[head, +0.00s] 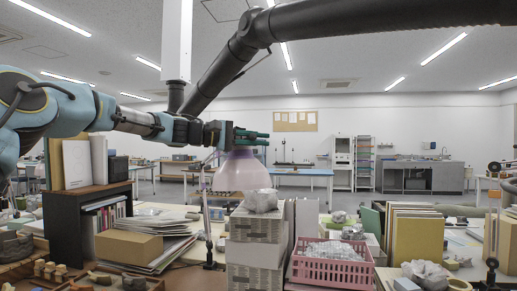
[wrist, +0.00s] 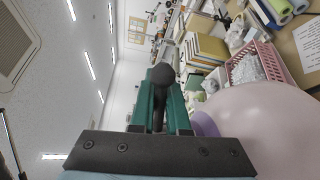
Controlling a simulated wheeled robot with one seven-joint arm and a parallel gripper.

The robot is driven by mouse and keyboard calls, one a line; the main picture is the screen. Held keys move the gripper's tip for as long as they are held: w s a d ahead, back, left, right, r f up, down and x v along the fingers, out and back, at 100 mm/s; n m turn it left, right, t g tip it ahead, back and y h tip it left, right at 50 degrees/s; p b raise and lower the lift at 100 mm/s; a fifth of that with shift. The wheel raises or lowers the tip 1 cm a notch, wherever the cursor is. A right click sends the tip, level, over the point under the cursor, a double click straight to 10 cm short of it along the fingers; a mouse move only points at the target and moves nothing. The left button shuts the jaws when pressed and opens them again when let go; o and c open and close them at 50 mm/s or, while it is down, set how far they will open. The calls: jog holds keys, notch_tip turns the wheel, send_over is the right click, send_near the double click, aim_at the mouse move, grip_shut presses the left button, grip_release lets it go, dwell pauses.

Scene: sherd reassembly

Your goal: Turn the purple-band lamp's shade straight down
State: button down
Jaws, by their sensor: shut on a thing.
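The lamp's pale pink-purple shade (head: 242,174) hangs in the middle of the head view, narrow end up and wide end down. Its lower rim looks close to level; a small tilt is hard to judge. My gripper (head: 262,138) is just above the shade, its green fingers pointing right. In the wrist view, my gripper (wrist: 160,90) is shut on a dark round-ended handle (wrist: 162,75). The shade (wrist: 270,125) fills the lower right there, with a purple part (wrist: 205,125) beside the fingers. A thin lamp post (head: 206,215) stands below left; its joint with the shade is hidden.
Stacked boxes (head: 255,252) with a grey lump (head: 262,200) stand below the shade. A pink basket (head: 332,266) is to their right, and upright folders (head: 416,236) are farther right. A dark shelf (head: 68,225) and paper piles crowd the left. The air right of my gripper is clear.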

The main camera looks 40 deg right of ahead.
jog(key=shift+s+f+m+b, duration=0.1)
jog(key=shift+f+m+b, duration=0.6)
jog(key=shift+f+b, duration=0.3)
jog(key=shift+r, duration=0.1)
jog(key=c, duration=0.9)
grip_release()
jog(key=b+v, duration=0.3)
jog(key=v, duration=0.7)
jog(key=shift+a, duration=0.4)
jog(key=shift+r, duration=0.15)
